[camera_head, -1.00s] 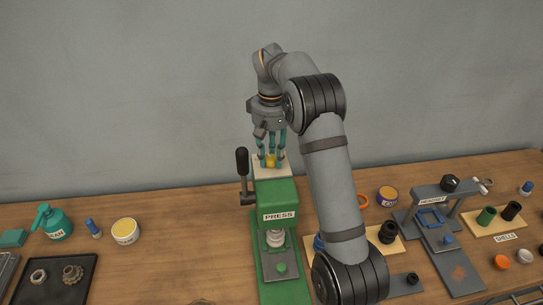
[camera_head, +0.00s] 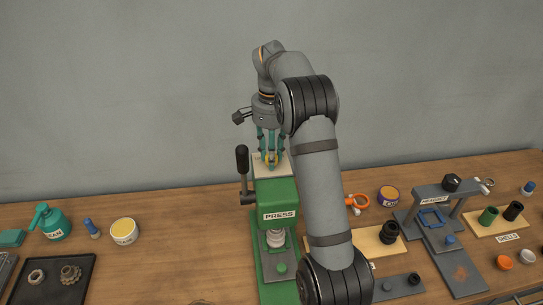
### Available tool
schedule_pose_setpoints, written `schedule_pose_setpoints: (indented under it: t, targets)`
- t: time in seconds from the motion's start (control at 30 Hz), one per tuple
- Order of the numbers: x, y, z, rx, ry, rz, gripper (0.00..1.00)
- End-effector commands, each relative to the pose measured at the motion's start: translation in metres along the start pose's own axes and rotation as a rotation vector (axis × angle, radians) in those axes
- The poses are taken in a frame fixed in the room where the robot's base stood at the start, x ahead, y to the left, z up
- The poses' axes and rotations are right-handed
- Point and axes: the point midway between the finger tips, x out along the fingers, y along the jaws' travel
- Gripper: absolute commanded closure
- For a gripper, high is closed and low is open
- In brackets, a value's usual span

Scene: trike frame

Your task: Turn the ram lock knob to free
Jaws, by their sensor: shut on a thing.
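The green press (camera_head: 276,193), marked PRESS, stands on the bench with a pale plate (camera_head: 288,172) on its top. A small yellow knob (camera_head: 270,158) shows on top of the press, partly hidden by my fingers. My gripper (camera_head: 270,161) points straight down over the press top and is shut on the yellow knob. No free or locked marking can be read from here. A black-handled lever (camera_head: 242,160) stands upright at the press's left side. A pale ringed piece (camera_head: 276,238) sits under the press head.
A green can (camera_head: 52,223), a blue bottle (camera_head: 92,228) and a round tin (camera_head: 124,231) stand at the left. A grey frame fixture (camera_head: 440,205) stands at the right. My arm hides part of the bench right of the press.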

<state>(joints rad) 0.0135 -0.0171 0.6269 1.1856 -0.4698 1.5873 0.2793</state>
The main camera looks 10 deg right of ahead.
Motion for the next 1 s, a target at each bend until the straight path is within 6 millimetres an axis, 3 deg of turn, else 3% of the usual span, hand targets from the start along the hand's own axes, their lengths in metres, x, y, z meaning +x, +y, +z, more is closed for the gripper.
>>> schedule_pose_setpoints:
  t: [0.4,1.0]
  targets:
    - [-0.0025,-0.0003,-0.0034,0.266,0.011,-0.008,0.97]
    - [-0.0031,0.0002,-0.0038,0.342,0.011,-0.008,0.97]
